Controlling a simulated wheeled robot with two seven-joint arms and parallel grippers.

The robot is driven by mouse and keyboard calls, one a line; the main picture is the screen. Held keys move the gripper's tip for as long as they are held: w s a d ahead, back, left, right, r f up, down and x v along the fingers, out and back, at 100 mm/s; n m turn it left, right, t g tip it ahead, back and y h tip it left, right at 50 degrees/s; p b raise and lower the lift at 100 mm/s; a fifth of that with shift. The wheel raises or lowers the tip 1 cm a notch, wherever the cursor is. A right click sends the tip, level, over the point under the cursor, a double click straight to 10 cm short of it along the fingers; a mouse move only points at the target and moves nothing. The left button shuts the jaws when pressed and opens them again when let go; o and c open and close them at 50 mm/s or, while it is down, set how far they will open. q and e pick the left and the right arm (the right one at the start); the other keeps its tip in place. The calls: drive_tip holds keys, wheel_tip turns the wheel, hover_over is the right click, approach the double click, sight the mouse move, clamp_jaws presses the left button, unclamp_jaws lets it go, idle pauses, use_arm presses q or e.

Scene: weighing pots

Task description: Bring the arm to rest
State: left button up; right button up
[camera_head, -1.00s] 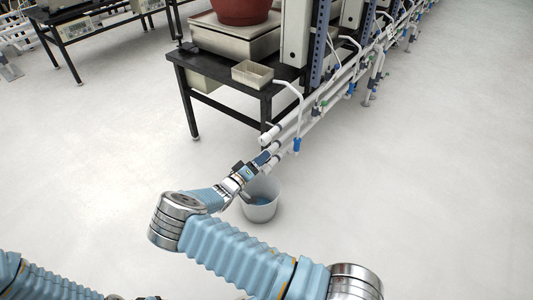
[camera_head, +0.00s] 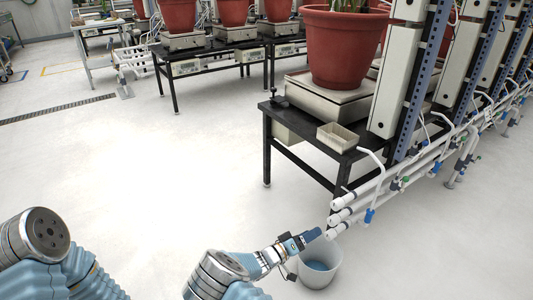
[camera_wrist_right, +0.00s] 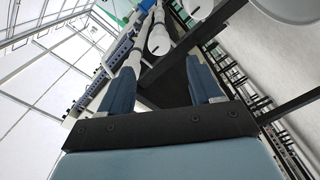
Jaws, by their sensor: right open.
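My right gripper (camera_head: 312,236) is at the end of the arm at the lower middle of the head view, close to the rim of a white bucket and the ends of white pipes. In the right wrist view its two blue fingers (camera_wrist_right: 162,88) stand apart with nothing between them. Part of my left arm (camera_head: 45,245) shows at the lower left of the head view, but its gripper is out of view.
The white bucket (camera_head: 332,268) with blue inside stands on the floor. White pipes (camera_head: 345,218) jut out above it. A black table (camera_head: 283,106) bears a scale, a red pot (camera_head: 340,45) and a small beige box (camera_head: 337,138). Floor on the left is clear.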

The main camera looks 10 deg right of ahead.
drive_tip(key=s+d+f+g+y+p, duration=0.15)
drive_tip(key=s+f+g+y, duration=0.35)
drive_tip(key=s, duration=0.5)
drive_tip(key=s+d+f+g+y+p, duration=0.1)
drive_tip(key=s+f+g+y+p, duration=0.15)
drive_tip(key=s+f+g, duration=0.45)
drive_tip(key=s+a+t+y+p, duration=0.1)
drive_tip(key=s+a+y, duration=0.8)
drive_tip(key=s+a, duration=0.15)
drive_tip(key=w+a+r+t+y+p, duration=0.1)
drive_tip(key=a+r+t+y+p, duration=0.1)
drive_tip(key=a+r+t+y, duration=0.2)
wheel_tip(320, 180, up, 5)
drive_tip(key=a, duration=0.2)
drive_tip(key=shift+w+a+f+t, duration=0.2)
drive_tip(key=shift+w+a+t, duration=0.05)
drive_tip(key=shift+a+t, duration=0.05)
